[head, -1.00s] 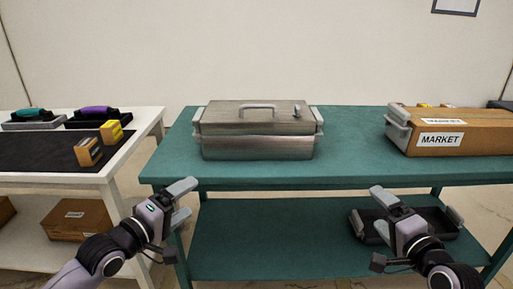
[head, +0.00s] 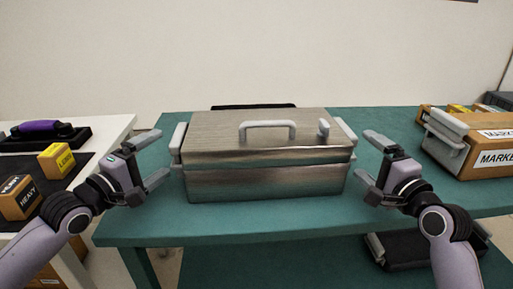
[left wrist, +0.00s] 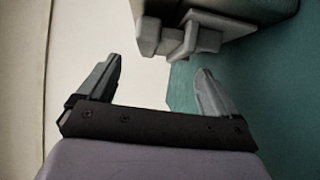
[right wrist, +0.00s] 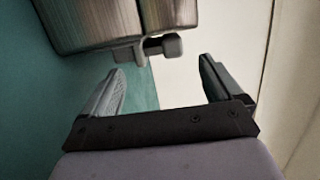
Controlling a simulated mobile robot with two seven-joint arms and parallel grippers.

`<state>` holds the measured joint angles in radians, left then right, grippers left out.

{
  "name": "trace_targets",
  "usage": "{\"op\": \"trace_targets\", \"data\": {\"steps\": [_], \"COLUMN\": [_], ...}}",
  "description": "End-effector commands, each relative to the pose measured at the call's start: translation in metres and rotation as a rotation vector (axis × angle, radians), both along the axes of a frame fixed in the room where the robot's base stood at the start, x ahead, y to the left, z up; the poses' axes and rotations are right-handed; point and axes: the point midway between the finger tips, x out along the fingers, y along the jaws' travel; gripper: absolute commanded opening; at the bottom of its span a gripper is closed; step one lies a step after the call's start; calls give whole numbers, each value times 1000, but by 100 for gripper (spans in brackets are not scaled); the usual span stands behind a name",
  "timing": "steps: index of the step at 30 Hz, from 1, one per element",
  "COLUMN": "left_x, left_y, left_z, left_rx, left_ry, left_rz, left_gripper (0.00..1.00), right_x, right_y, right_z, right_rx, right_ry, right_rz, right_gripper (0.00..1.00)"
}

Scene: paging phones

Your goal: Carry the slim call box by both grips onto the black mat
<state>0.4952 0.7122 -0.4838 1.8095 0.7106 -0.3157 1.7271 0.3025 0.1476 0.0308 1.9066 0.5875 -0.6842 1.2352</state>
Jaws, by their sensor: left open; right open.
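A metal box with a top handle, the likely call box (head: 265,183), sits on the teal table. A pale grip sticks out on its left side (head: 178,138) and another on its right side (head: 346,130). My left gripper (head: 160,156) is open and empty, just left of the left grip; that grip shows beyond its fingers in the left wrist view (left wrist: 200,38). My right gripper (head: 364,156) is open and empty, just right of the right grip, which shows in the right wrist view (right wrist: 128,53). The black mat (head: 24,163) lies on the white table at left.
On or by the mat are a LEMON block (head: 57,160), a HEAVY block (head: 18,198) and a purple-handled black item (head: 45,131). MARKET boxes (head: 470,150) stand at right. A black tray (head: 410,250) lies on the lower shelf. A dark edge (head: 252,106) shows behind the metal box.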

Motion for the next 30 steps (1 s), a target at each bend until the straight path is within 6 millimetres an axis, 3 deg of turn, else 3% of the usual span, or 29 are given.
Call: {"op": "trace_targets", "data": {"steps": [16, 30], "left_x": [3, 50], "left_y": [-1, -27], "left_z": [0, 1], "left_rx": [0, -1], "left_ry": [-1, -2], "left_rz": [0, 0], "left_gripper": [93, 93], "right_x": [3, 54], "right_y": [1, 16], "right_z": [0, 0], "right_rx": [0, -1], "right_ry": [-1, 0], "right_rz": [0, 0], "right_gripper": [93, 93]}}
